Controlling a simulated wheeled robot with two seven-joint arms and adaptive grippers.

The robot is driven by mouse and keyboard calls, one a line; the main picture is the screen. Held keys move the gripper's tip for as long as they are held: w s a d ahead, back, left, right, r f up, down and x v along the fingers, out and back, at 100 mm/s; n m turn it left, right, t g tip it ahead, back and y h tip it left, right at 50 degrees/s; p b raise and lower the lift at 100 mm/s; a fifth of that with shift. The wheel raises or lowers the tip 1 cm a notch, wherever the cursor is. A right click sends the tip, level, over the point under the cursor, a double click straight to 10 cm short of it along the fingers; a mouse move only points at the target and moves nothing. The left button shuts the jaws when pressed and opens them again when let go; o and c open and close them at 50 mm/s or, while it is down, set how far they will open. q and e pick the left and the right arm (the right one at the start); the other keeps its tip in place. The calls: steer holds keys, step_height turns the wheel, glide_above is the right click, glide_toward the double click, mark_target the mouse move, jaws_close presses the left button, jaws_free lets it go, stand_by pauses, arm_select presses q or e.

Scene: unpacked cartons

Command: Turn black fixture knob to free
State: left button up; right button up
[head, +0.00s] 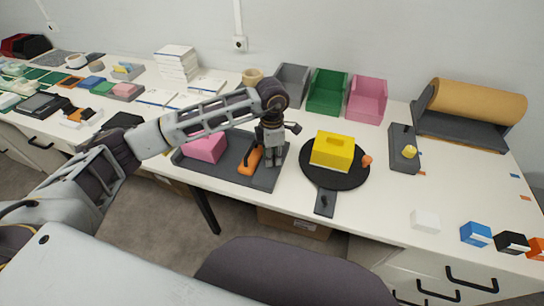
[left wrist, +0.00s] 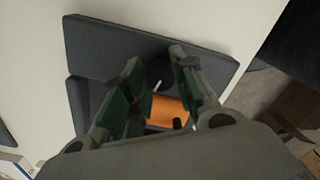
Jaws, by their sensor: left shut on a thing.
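A dark grey fixture tray (head: 222,168) lies on the white table, with a pink block (head: 205,147) and an orange piece (head: 248,161) in it. My left gripper (head: 273,162) points down over the right part of this tray, beside the orange piece. In the left wrist view my left gripper (left wrist: 157,72) is shut on the black knob (left wrist: 160,74), which has a short white mark. The orange piece (left wrist: 168,112) lies close by the knob. In the head view the knob is hidden by the gripper. My right gripper is not in view.
A round black plate (head: 312,181) with a yellow block (head: 332,151) stands to the right. Beyond it is a grey fixture (head: 401,136) with a yellow knob (head: 409,152). Grey, green and pink bins (head: 367,99) stand behind. Small blocks (head: 476,234) lie at the front right.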

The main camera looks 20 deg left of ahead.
arm_select(q)
steer(key=shift+n, duration=1.4)
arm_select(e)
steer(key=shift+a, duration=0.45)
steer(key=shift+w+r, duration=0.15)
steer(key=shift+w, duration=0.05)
arm_select(q)
steer(key=o, duration=1)
steer(key=shift+r, duration=6.05)
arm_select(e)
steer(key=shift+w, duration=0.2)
